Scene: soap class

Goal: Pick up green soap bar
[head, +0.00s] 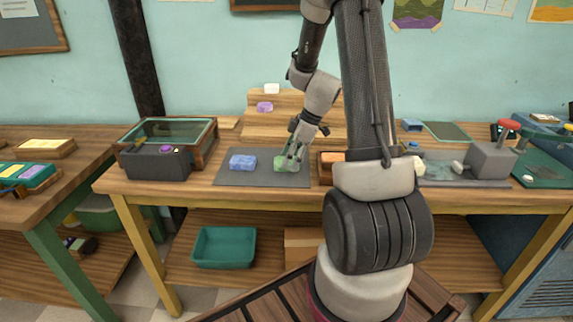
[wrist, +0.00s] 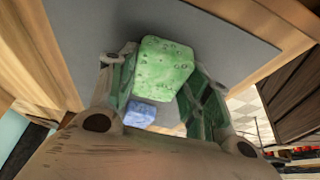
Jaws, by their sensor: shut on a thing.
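The green soap bar (head: 284,165) is at the right part of a grey mat (head: 262,179) on the wooden table in the head view. In the wrist view the green soap bar (wrist: 165,66) is large, pale green and speckled, and sits between the fingers. My gripper (head: 294,157) reaches down to it from above and is shut on it; the gripper's fingers (wrist: 160,88) flank the bar in the wrist view. The fingers partly cover the bar in the head view. I cannot tell whether the bar touches the mat.
A blue soap bar (head: 243,162) lies left of the green one on the mat. A wooden box with an orange bar (head: 332,157) stands close to the right. A stepped wooden stand (head: 262,125) with purple and white bars is behind. A glass-topped case (head: 170,135) stands at left.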

